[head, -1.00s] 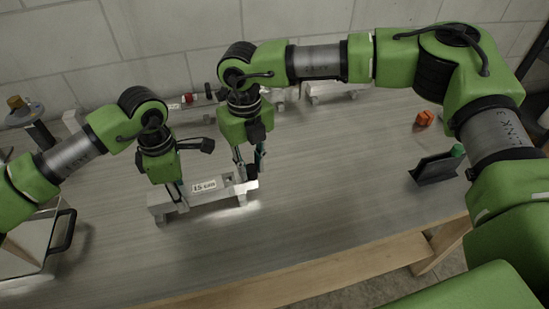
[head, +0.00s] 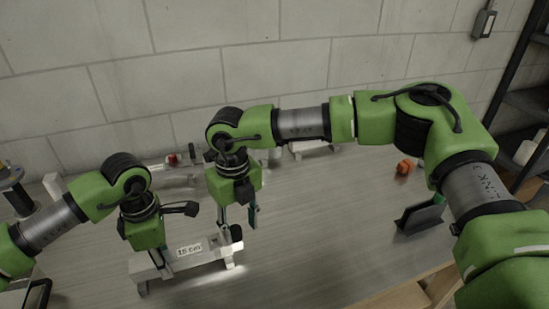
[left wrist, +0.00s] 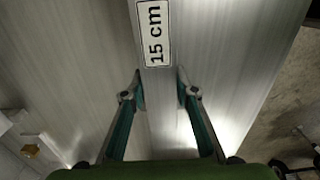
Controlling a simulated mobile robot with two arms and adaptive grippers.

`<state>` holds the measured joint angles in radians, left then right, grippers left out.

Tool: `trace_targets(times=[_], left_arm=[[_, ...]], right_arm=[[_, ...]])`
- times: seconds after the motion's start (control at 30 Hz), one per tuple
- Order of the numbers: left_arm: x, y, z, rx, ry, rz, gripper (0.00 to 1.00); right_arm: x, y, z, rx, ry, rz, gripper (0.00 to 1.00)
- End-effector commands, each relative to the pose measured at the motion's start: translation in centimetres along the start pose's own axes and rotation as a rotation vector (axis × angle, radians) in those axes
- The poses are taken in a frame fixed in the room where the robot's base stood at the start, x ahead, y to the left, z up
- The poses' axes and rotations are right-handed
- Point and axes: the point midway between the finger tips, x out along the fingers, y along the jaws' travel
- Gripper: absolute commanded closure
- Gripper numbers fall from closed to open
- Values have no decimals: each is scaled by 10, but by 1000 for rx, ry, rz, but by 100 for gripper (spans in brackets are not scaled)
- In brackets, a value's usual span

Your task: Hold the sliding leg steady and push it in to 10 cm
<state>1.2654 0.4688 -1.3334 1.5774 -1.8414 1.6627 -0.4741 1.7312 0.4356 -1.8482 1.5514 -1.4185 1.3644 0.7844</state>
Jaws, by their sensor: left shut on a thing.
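The light aluminium sliding-leg assembly (head: 152,273) lies on the table at lower left, with a white "15 cm" label (head: 189,250) on it and a black round end (head: 236,232) at its right. My left gripper (head: 168,270) is at the assembly's left part. In the left wrist view my left gripper (left wrist: 160,92) has a finger on each side of the metal bar (left wrist: 160,125), below the label (left wrist: 153,32), and is shut on it. My right gripper (head: 239,228) is above the right end, its fingers apart on either side of the black end. Contact there is unclear.
Other metal pieces, one with a red part (head: 172,159), stand behind along the wall. An orange block (head: 404,167) and a dark stand (head: 420,217) are at right. The table (head: 320,225) between is clear. A dark shelf (head: 525,105) stands at far right.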

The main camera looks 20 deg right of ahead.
Motion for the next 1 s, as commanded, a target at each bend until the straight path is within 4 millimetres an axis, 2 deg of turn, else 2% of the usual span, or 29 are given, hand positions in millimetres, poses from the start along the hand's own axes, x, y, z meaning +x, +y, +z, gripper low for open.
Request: trace_targets(times=[0.03,0.4,1.0], left_arm=[[0,0,-1,-2,1,0,100],[0,1,-2,-3,4,1,100],[0,1,-1,-2,2,1,100]], right_arm=[[-1,-12,-3,3,0,-4,62],[-1,-84,-23,6,1,-4,62],[-122,-80,-21,1,-2,-1,62]])
